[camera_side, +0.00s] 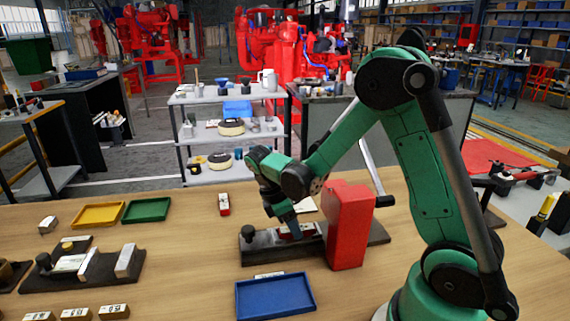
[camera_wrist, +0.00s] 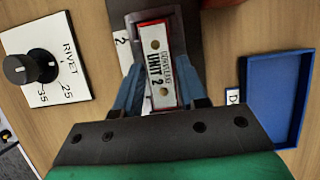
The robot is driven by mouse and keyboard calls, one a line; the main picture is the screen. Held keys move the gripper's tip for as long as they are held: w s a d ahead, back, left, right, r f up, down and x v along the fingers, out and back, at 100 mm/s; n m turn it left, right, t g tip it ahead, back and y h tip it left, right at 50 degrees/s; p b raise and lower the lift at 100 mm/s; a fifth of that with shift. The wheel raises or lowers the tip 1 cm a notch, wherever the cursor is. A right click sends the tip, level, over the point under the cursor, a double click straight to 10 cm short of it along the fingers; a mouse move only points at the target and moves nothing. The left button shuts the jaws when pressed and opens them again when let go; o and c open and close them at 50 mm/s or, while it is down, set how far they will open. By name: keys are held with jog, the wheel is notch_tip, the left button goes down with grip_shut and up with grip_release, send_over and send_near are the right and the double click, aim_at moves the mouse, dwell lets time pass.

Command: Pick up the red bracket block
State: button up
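A red bracket block (camera_wrist: 160,66) with a white "UNIT 2" label and two brass-coloured dots lies between the two blue fingers of my gripper (camera_wrist: 160,85) in the wrist view. In the side view this red block (camera_side: 297,231) sits on a dark base plate (camera_side: 255,257), left of the upright red press body (camera_side: 350,225). My gripper (camera_side: 287,218) points down at the block, with fingers close to its sides. I cannot tell whether they touch it. The block's lower part is hidden.
A blue tray (camera_side: 275,297) lies in front of the base plate. A small red-and-white block (camera_side: 224,204), a yellow tray (camera_side: 97,215) and a green tray (camera_side: 146,209) lie behind. A black-knobbed dial plate (camera_wrist: 45,70) shows in the wrist view. The red press body stands close to my gripper.

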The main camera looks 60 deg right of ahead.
grip_shut()
jog(key=shift+r, duration=0.1)
notch_tip(320, 180, up, 20)
dwell(0.6)
